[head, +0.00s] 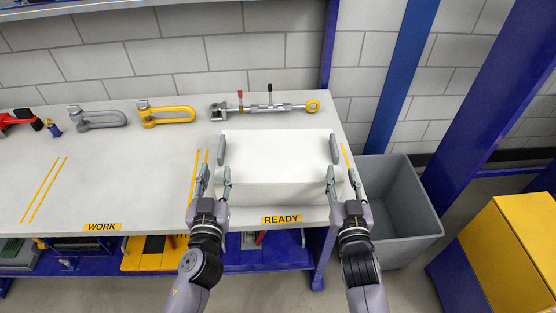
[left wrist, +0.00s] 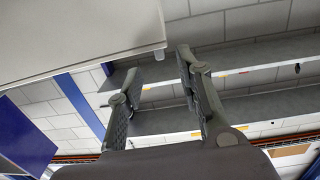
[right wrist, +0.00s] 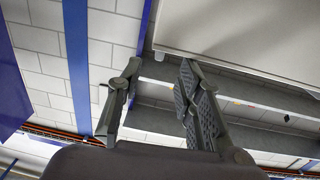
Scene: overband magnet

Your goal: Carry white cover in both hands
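The white cover (head: 280,155) is a box-like shape on the bench at the READY label, with a grey handle on its left side (head: 222,149) and another on its right side (head: 333,149). My left gripper (head: 216,172) is open and empty at the cover's front left corner, just in front of the left handle. My right gripper (head: 342,174) is open and empty at the front right corner, in front of the right handle. A pale panel, likely the cover, shows in the left wrist view (left wrist: 80,30) and the right wrist view (right wrist: 240,32). Neither gripper holds a handle.
The bench (head: 120,165) is clear around the WORK label (head: 102,227). Behind lie a yellow shackle (head: 167,117), a grey shackle (head: 98,118) and a turnbuckle-like tool (head: 268,107). A grey bin (head: 405,210) and a yellow cabinet (head: 510,250) stand at right.

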